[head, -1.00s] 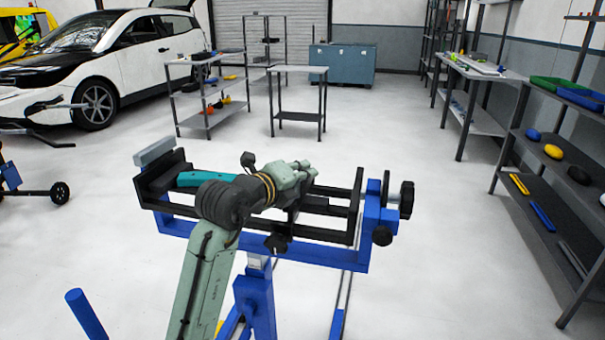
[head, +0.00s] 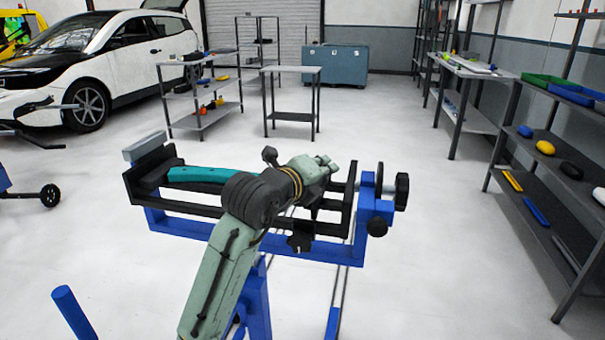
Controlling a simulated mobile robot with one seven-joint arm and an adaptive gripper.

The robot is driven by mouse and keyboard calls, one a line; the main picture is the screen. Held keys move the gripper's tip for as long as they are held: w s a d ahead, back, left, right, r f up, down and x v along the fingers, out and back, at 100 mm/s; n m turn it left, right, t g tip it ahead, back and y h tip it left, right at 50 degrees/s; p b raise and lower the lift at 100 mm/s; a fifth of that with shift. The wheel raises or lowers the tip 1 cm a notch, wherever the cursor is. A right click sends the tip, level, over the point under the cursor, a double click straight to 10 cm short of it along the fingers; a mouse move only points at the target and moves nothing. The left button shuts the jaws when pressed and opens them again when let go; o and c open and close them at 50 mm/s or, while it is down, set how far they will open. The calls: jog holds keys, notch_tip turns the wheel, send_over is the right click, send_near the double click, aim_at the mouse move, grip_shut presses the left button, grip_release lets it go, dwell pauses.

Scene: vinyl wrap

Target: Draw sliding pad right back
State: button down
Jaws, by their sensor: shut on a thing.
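A black clamp frame (head: 190,220) on a blue stand (head: 256,300) lies across the middle of the head view. A fixed block (head: 148,165) stands at its left end, and a black end plate with a screw and dark knob (head: 402,192) is at its right end. A teal piece (head: 197,175) lies along the frame from the left block. My gripper (head: 316,190) is over the right part of the frame, close to the end plate. It is shut on the sliding pad, but my wrist hides the fingers and most of the pad.
A shelf rack (head: 560,190) with bins and tools stands at the right. A small table (head: 290,70), another shelf (head: 205,90) and a white car (head: 120,50) are farther back. The floor around the stand is mostly clear.

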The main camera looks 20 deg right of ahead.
jog(key=shift+s+d, duration=0.3)
jog(key=shift+d, duration=0.1)
jog(key=c, duration=2)
grip_release()
jog(key=shift+o, duration=0.2)
jog(key=shift+a, duration=0.2)
jog(key=v, duration=1.1)
jog(key=shift+s+a, duration=0.3)
jog(key=shift+o, duration=0.3)
jog(key=shift+r, duration=0.1)
